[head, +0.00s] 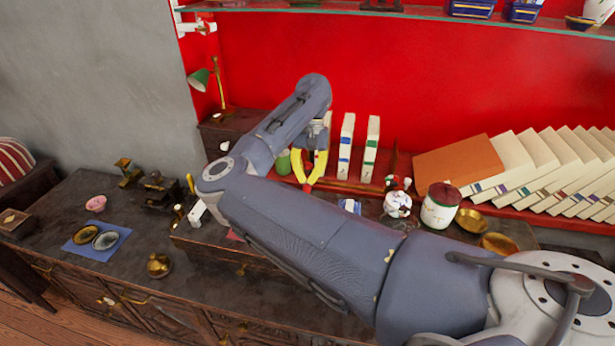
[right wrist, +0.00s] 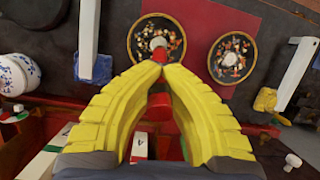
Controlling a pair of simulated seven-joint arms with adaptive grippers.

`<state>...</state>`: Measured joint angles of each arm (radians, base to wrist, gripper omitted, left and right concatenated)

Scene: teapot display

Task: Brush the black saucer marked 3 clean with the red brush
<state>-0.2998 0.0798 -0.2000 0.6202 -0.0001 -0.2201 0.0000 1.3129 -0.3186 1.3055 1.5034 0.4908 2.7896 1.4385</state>
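Two black saucers with gold rims lie on a dark red mat in the right wrist view, the left one (right wrist: 137,50) and the right one (right wrist: 214,60). Both carry scattered coloured crumbs and a whitish spot near the centre; I cannot read a 3 on either. My right gripper (right wrist: 160,64) has its yellow fingertips together over the near part of the left saucer. A red brush (right wrist: 160,108) shows between the fingers, its lower end at the tips. Whether it touches the saucer is unclear. In the head view the right gripper (head: 307,188) points down; my arm hides the saucers. My left gripper is out of view.
A blue cloth (head: 78,248) with two dark dishes lies far left. Books (head: 345,147) stand behind the gripper.

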